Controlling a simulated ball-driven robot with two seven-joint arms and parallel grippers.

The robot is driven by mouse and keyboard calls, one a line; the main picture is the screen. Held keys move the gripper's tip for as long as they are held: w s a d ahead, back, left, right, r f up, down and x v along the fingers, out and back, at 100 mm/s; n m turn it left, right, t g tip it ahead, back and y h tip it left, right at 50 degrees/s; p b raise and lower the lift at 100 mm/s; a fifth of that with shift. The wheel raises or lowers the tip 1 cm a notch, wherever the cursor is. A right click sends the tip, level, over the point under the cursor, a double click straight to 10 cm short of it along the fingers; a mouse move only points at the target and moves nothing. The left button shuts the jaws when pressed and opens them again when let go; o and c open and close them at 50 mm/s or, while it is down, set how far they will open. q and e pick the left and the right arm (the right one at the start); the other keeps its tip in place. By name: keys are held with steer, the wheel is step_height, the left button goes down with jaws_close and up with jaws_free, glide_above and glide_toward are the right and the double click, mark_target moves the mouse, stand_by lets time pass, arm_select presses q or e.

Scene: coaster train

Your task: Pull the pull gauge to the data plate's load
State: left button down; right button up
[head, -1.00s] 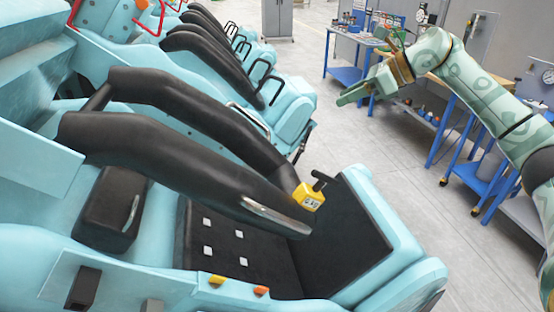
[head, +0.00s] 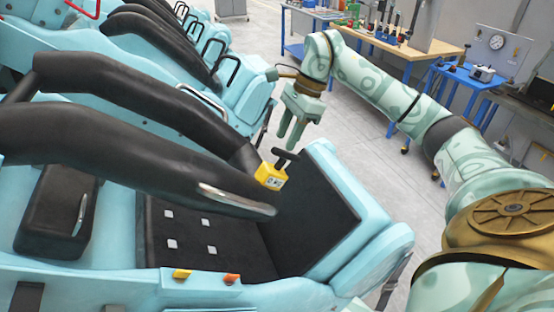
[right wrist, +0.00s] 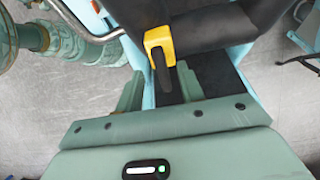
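My right gripper (head: 296,140) points down just above and beyond the gauge's black handle. In the right wrist view the gauge (right wrist: 160,42) hangs ahead, its black handle pointing between my two fingers (right wrist: 160,88), which are apart. The fingers do not visibly hold the handle. My left gripper is not in view. I cannot make out a data plate.
The light blue car body (head: 370,240) with its black seat lies under the gauge. A black side bolster (head: 55,210) stands at left. Blue workbenches (head: 440,85) with tools stand behind my right arm. The grey floor (head: 370,150) is open at right.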

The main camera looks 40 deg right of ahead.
mark_target(281, 149)
steer(key=x, duration=0.6)
steer(key=shift+a+f, duration=0.25)
steer(key=shift+f, duration=0.05)
jaws_close()
stand_by(1.0)
